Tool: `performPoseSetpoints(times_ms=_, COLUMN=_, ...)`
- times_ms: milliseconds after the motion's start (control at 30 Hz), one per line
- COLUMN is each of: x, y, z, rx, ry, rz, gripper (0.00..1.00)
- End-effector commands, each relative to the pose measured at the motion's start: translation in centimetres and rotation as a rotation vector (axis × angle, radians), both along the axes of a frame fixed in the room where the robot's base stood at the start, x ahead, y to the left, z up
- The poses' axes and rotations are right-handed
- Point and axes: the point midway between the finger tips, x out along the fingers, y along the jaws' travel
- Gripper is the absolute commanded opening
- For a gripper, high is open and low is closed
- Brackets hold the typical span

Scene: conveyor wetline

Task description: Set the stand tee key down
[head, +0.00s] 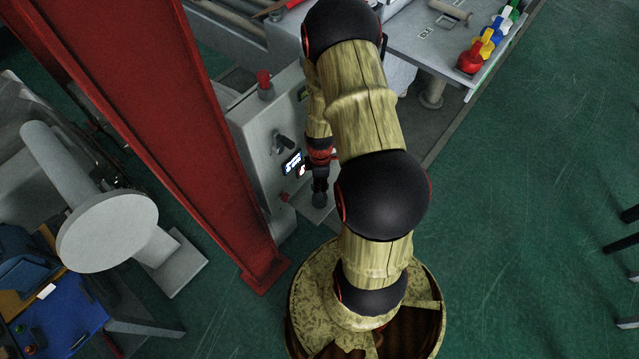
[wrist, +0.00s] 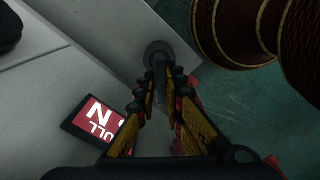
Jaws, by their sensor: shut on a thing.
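My gripper (wrist: 160,85) is shut on the stand tee key (wrist: 158,52), a dark grey piece with a round end that shows just beyond my fingertips in the wrist view. Most of its shape is hidden between and behind the fingers. In the head view the dark round end of the key (head: 319,200) hangs below my gripper (head: 320,180), in front of the grey cabinet (head: 262,125). A pale grey surface (wrist: 110,25) lies beneath and beside the key in the wrist view. I cannot tell whether the key touches it.
A red and white placard (wrist: 97,118) lies left of my fingers. The cabinet carries a dark handle (head: 284,145) and a red knob (head: 264,85). A red steel beam (head: 170,130) stands close on the left.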

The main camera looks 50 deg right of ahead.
Motion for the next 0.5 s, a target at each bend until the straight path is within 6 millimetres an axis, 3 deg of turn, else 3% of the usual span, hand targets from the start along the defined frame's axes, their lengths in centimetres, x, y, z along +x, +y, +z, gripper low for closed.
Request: performPoseSetpoints(times_ms=500, x=0.0, y=0.0, z=-1.2, rx=0.0, ry=0.0, rz=0.0, gripper=0.0)
